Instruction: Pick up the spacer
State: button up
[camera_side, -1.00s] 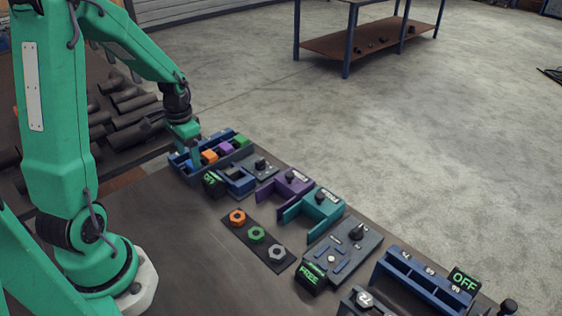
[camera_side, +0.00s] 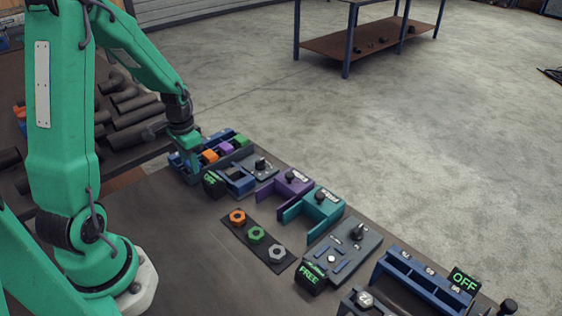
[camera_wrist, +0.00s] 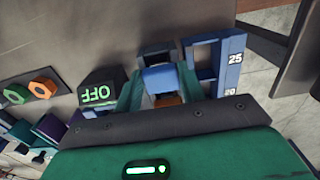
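In the side view my gripper mostly hides the blue block. An orange block (camera_side: 210,156), a purple block (camera_side: 225,147) and a green block (camera_side: 241,140) stand in a row to its right.
An OFF sign (camera_side: 213,184) and a blue bracket fixture (camera_side: 238,182) stand close in front of the rack. A purple fixture (camera_side: 288,185) and a teal fixture (camera_side: 316,206) are further right. A dark strip holds an orange nut (camera_side: 237,217), a green nut and a grey nut.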

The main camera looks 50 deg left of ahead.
jog(key=c, duration=0.5)
jog(key=shift+r, duration=0.2)
jog(key=shift+r, duration=0.45)
notch_tip(320, 180, up, 3)
jog(key=shift+r, duration=0.1)
jog(key=d+r, duration=0.6)
jog(key=d, duration=0.5)
jog(key=shift+d+r, duration=0.25)
jog(key=shift+d, duration=0.1)
jog(key=shift+w, duration=0.1)
jog(key=shift+r, duration=0.2)
jog(key=shift+r, duration=2.95)
